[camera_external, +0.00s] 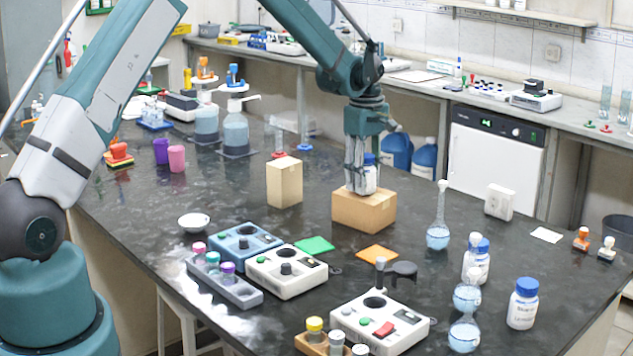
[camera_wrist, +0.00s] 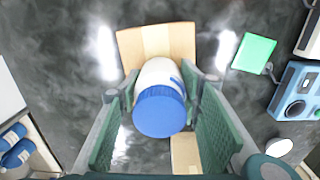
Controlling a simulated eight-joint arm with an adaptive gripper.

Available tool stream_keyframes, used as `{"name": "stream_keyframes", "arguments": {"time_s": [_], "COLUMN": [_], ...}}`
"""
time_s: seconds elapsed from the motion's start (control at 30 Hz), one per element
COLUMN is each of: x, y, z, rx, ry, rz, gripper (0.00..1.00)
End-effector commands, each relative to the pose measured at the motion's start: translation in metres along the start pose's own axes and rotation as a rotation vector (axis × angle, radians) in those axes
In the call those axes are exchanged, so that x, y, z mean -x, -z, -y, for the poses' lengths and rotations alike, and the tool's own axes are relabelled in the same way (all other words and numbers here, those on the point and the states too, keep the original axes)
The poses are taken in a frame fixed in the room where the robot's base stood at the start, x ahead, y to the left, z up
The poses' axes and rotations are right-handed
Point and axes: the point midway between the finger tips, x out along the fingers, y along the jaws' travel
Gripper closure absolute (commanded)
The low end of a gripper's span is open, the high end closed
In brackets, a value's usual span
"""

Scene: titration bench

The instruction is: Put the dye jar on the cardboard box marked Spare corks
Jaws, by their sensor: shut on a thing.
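My gripper (camera_external: 362,180) is shut on a white jar with a blue lid (camera_external: 371,176), which I take to be the dye jar. The jar is upright between the fingers and also shows in the wrist view (camera_wrist: 160,104). It is right over the low, wide cardboard box (camera_external: 364,213); I cannot tell whether its base touches the top. This box also shows beyond the jar in the wrist view (camera_wrist: 158,42). No marking on it is readable. The fingers hide part of the jar.
A taller cardboard box (camera_external: 284,183) stands just left of the low one. A round flask (camera_external: 438,232) stands to the right. An orange pad (camera_external: 377,253) and a green pad (camera_external: 314,244) lie in front. Hotplate-like devices and bottles crowd the near bench.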

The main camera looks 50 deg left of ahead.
Motion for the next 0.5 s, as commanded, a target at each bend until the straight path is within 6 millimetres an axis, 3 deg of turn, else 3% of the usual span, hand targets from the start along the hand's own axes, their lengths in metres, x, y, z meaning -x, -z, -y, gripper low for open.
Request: {"name": "stream_keyframes", "arguments": {"time_s": [0.27,0.3,0.4,0.5], "x": [-0.0045,-0.0036,-0.0033,-0.0032], "y": [0.0,0.0,0.0,0.0], "z": [0.0,0.0,0.0,0.0], "rx": [0.0,0.0,0.0,0.0], "ry": [0.0,0.0,0.0,0.0], "rz": [0.0,0.0,0.0,0.0], "gripper": [0.79,0.59,0.5,0.5]}}
